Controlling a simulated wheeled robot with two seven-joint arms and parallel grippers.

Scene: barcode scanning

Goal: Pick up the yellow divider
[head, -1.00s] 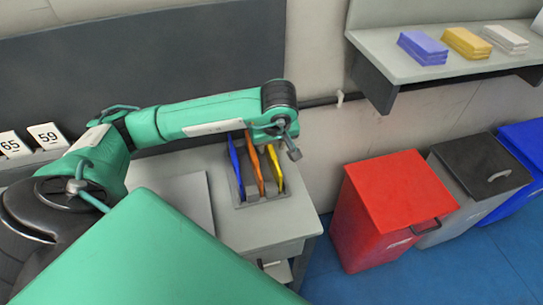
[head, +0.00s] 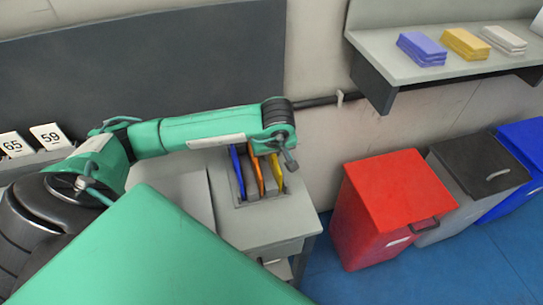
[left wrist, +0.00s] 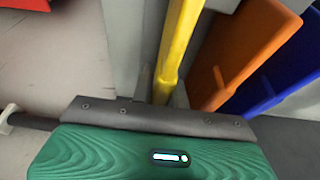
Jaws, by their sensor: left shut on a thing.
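The yellow divider (head: 277,174) stands in the grey divider holder (head: 241,203) on the side table, to the right of the orange divider (head: 257,174) and the blue divider (head: 237,172). My left gripper (head: 275,153) is at its top edge, with the fingers mostly hidden under my green wrist. In the left wrist view the yellow divider (left wrist: 177,42) runs up from between the jaws of my left gripper (left wrist: 158,88), which are shut on it. The orange divider (left wrist: 245,50) and blue divider (left wrist: 280,85) are beside it there, apart from the jaws. My right gripper is not in view.
The small grey table (head: 285,228) carries the holder, with the wall close behind. A red bin (head: 375,225), a grey bin (head: 455,215) and a blue bin (head: 525,150) stand to the right. A shelf (head: 385,60) with coloured stacks hangs above them.

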